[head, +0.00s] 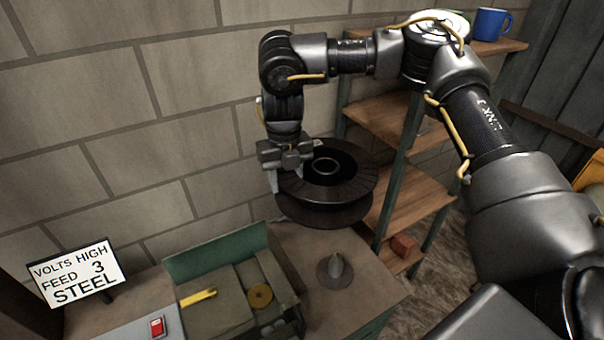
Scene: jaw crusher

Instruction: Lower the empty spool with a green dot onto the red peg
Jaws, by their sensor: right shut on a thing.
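A dark, empty spool (349,184) hangs above the bench with its flanges nearly level and its centre hole facing up. No green dot shows on the side I see. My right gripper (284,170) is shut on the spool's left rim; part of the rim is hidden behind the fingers. Below the spool, on the bench top, stands a grey cone-shaped peg (336,266) on a round dark base. It looks grey, not red, and no red peg shows. The spool is apart from the peg, with clear space between them. My left gripper is not in view.
On the bench (363,288), left of the peg, is a machine (226,282) with a green back plate and yellow handle. A sign (76,272) reads "VOLTS HIGH FEED 3 STEEL". Behind the spool stands a shelf (425,190) with a red block (403,246) and blue mug (490,24).

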